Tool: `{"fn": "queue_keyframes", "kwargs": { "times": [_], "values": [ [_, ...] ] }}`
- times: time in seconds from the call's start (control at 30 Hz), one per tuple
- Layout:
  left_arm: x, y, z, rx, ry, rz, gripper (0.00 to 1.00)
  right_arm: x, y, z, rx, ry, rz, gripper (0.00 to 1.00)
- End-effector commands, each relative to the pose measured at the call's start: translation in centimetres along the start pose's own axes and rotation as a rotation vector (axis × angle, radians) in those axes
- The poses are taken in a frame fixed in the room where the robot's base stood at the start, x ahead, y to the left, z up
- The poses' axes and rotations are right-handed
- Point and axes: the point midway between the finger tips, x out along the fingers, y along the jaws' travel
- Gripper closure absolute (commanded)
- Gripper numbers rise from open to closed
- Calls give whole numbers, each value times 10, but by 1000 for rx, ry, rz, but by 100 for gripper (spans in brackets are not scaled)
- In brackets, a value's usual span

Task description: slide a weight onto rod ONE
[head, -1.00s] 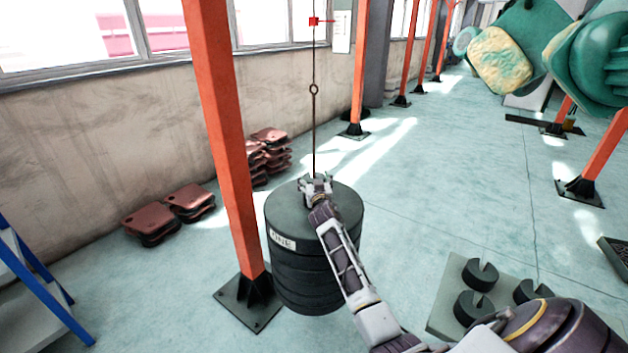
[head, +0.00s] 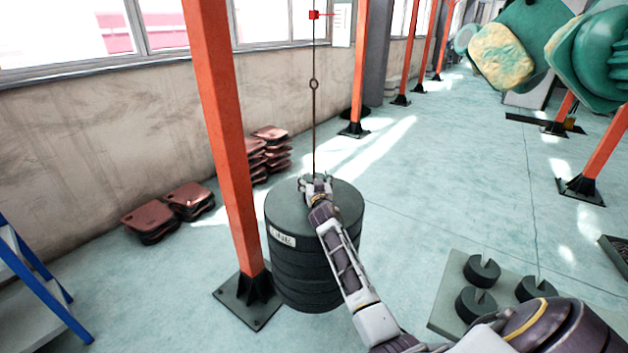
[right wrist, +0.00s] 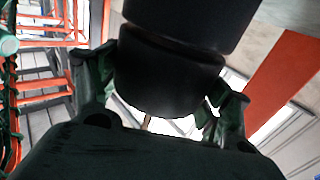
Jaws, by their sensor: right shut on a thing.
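A thin rod (head: 314,130) with a ring hangs down to a large black ribbed drum (head: 312,262). The drum bears a white label, which read ONE in the earlier frame. My right gripper (head: 316,185) is at the rod's lower end, over the drum's top. In the right wrist view it (right wrist: 165,95) is shut on a dark round weight (right wrist: 168,80). The head view hides most of that weight. I cannot tell whether the rod sits in its slot. A thin brown line shows beneath it. My left gripper is not in view.
Several slotted black weights, one here (head: 482,271), lie on a grey-green plate (head: 446,300) at lower right. An orange post (head: 226,150) stands just left of the drum. Reddish slabs (head: 150,218) lie by the wall.

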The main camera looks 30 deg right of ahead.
Motion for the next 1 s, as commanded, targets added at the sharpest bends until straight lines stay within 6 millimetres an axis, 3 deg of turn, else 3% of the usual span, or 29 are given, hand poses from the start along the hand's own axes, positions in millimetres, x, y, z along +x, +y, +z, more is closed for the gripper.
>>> {"fn": "queue_keyframes", "kwargs": {
  "times": [0.03, 1.0],
  "values": [
    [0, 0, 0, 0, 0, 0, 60, 1, 0, -10, 1, 16, -2, 94],
    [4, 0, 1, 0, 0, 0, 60, 1, 0, -4, 3, 16, -2, 94]
  ]
}}
